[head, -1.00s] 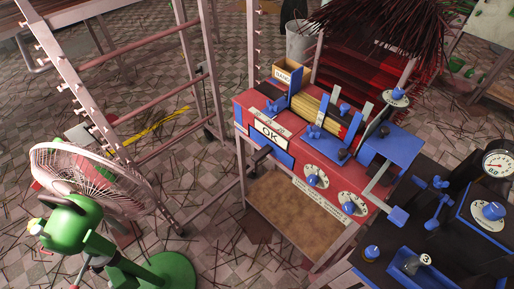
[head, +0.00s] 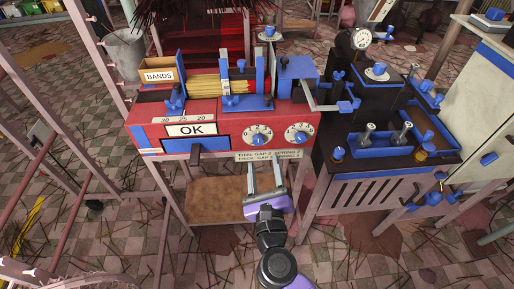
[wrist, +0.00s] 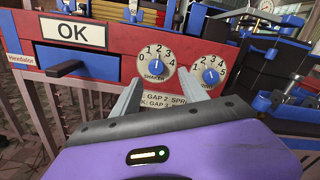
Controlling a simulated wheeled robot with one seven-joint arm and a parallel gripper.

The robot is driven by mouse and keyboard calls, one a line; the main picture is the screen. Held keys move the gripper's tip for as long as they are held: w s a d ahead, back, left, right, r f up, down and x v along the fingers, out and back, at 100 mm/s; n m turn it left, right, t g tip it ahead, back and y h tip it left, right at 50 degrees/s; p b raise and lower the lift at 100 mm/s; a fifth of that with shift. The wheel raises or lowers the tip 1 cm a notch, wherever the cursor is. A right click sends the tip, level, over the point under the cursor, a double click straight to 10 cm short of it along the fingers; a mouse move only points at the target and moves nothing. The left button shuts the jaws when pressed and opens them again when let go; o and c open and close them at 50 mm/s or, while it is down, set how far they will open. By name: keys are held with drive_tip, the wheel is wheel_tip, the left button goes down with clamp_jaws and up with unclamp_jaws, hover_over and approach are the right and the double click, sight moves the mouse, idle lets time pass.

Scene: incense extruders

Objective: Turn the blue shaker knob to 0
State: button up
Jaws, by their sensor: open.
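The shaker dial is the left of two white dials on the red machine front. Its blue shaker knob (wrist: 155,70) (head: 258,137) has a light pointer mark that looks roughly upward, near 2 or 3; the exact number is hard to read. The label SHAKER shows under it in the wrist view. My gripper (head: 264,166) (wrist: 163,84) is open and empty. Its two fingers point at the panel, with the tips below the two dials in the head view. In the wrist view the shaker knob appears between and just above the fingertips, apart from them.
A second dial with a blue knob (wrist: 211,76) is right of the shaker. A dark lever (wrist: 66,69) sticks out under the OK sign (wrist: 74,32) on the left. A black machine (head: 380,155) stands to the right. A wooden shelf (head: 215,200) lies below.

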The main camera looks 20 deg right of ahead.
sight(258, 142)
drive_tip(key=shift+m, duration=0.5)
drive_tip(key=x, duration=0.9)
drive_tip(key=shift+w+a+f, duration=0.1)
drive_tip(key=shift+a+f, duration=0.15)
drive_tip(key=shift+a, duration=0.15)
drive_tip(key=shift+c, duration=0.4)
clamp_jaws()
